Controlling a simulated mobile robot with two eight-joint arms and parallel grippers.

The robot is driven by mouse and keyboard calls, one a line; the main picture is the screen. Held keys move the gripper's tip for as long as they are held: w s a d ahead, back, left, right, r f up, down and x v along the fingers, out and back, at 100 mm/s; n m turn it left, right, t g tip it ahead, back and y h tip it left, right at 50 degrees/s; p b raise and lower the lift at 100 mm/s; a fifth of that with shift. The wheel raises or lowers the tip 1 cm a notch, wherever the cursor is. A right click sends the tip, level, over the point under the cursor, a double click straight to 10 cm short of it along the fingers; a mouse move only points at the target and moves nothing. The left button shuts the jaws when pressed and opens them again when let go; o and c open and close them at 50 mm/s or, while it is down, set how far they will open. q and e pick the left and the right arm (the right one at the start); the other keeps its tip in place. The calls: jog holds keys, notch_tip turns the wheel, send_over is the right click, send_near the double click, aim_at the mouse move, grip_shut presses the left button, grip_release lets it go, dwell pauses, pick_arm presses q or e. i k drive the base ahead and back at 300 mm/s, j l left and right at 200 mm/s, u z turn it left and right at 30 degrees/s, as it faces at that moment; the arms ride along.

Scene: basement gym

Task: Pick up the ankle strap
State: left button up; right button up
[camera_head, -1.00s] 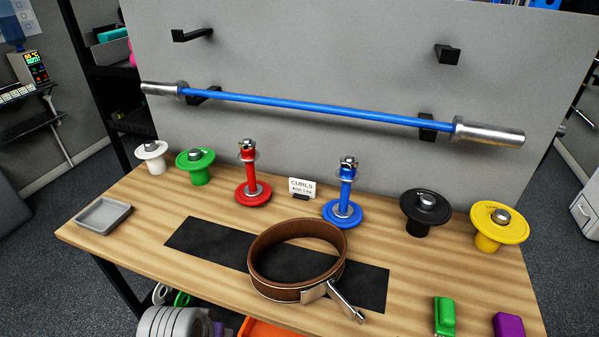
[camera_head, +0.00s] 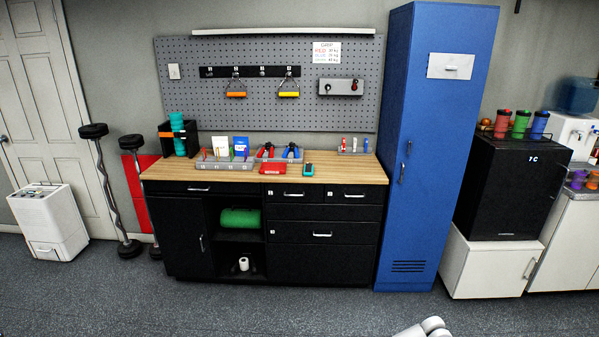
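I cannot make out an ankle strap for certain in the head view. A black hook rail (camera_head: 219,72) on the grey pegboard (camera_head: 190,100) holds an orange handle (camera_head: 236,94) and a yellow handle (camera_head: 289,94). A black workbench (camera_head: 181,222) with a wooden top (camera_head: 160,176) stands below it. Neither of my grippers shows. A white rounded piece (camera_head: 428,328) at the bottom edge looks like part of my arm.
A tall blue locker (camera_head: 432,170) stands right of the workbench, then a black fridge (camera_head: 511,185) on a white cabinet (camera_head: 487,266). Curl bars (camera_head: 105,190) and a white unit (camera_head: 48,221) stand at left. The grey floor (camera_head: 270,308) in front is clear.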

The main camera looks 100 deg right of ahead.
aim_at(308, 170)
jog(key=z, duration=3.45)
jog(key=i+l, duration=0.15)
jog(key=i, duration=0.25)
jog(key=i+l, duration=0.15)
jog(key=i, duration=0.25)
jog(key=i+j, duration=0.1)
jog(key=i, duration=1.5)
jog(key=i+j, duration=1)
jog(key=j+z, duration=0.05)
